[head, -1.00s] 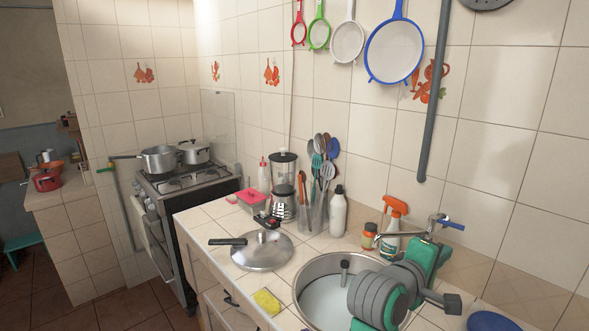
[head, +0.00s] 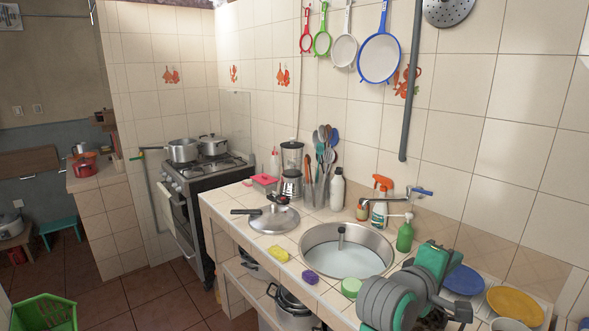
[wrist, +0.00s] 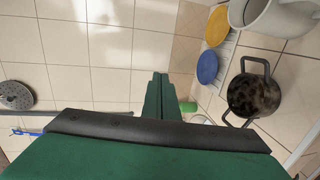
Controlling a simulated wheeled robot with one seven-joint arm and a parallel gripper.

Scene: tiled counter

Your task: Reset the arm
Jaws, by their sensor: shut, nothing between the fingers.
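My arm (head: 388,302), green and grey, is folded at the lower right of the head view, in front of the counter's right part. My gripper (wrist: 158,80) shows in the wrist view as green fingers pressed together, shut and empty. Tiled wall fills much of that view behind it. I cannot make out the fingertips clearly in the head view.
The sink (head: 350,250) lies left of my arm, with a green soap bottle (head: 405,236) behind it. A blue plate (head: 464,280) and a yellow plate (head: 516,305) are to the right. A dark pot (wrist: 254,95) shows in the wrist view.

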